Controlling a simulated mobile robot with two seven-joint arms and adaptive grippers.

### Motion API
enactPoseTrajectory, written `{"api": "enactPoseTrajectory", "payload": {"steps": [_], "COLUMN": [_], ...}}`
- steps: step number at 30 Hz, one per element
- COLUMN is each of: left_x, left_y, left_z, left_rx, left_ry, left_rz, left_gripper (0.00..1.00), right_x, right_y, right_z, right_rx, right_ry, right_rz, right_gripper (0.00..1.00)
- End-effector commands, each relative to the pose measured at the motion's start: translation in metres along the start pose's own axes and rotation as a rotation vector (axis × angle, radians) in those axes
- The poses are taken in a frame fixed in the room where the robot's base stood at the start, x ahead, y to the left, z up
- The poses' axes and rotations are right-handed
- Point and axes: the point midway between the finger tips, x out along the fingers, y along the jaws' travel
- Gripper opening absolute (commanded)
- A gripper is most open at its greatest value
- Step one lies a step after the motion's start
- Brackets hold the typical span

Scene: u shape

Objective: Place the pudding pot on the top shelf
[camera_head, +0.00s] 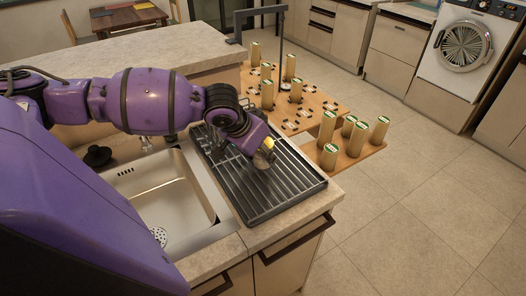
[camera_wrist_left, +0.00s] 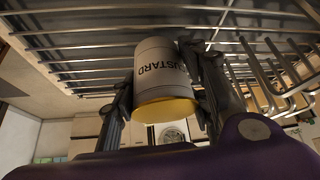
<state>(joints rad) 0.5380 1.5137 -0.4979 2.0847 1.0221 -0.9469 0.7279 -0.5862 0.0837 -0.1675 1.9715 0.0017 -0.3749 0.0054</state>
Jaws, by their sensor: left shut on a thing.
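The pudding pot is a white tin lettered CUSTARD with a yellow end (camera_wrist_left: 165,80), in the left wrist view. My left gripper (camera_wrist_left: 165,100) is shut on it, with a dark finger on each side. In the head view the gripper (camera_head: 262,157) is over the far part of the black drying rack beside the sink, and a bit of yellow from the pot (camera_head: 268,145) shows by the fingers. I cannot tell whether the pot touches the rack. Wooden shelf boards (camera_head: 322,102) stand beyond the counter. My right gripper is not in view.
The drying rack (camera_head: 290,195) has raised ribs. A steel sink (camera_head: 160,190) is left of it. Several tan cylinders with green tops (camera_head: 327,127) stand on the shelf boards, among small dark items. The tiled floor (camera_head: 430,200) on the right is clear.

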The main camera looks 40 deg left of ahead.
Motion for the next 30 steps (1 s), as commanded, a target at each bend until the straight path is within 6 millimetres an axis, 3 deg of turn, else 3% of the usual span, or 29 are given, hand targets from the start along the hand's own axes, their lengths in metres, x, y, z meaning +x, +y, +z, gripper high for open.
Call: {"api": "enactPoseTrajectory", "payload": {"steps": [7,8,12,23,26,30], "left_x": [0.001,0.002,0.002,0.0,-0.01,-0.037], "left_y": [0.0,0.0,0.0,0.0,0.0,-0.001], "left_z": [0.0,0.001,0.001,0.0,-0.001,-0.003], "left_rx": [0.0,0.0,0.001,0.001,0.001,0.004], "left_ry": [0.002,0.002,0.001,0.002,0.002,0.005], "left_rz": [0.0,0.0,0.0,-0.001,-0.001,-0.003], "left_gripper": [0.1,0.43,0.61,0.62,0.62,0.62], "right_x": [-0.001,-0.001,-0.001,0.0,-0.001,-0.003], "right_y": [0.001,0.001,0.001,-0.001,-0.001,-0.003], "right_z": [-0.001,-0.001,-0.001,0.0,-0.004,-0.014], "right_rx": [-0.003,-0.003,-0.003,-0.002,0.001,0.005], "right_ry": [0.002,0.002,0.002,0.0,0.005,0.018], "right_rz": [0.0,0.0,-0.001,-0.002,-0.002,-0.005], "right_gripper": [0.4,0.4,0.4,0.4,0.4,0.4]}}
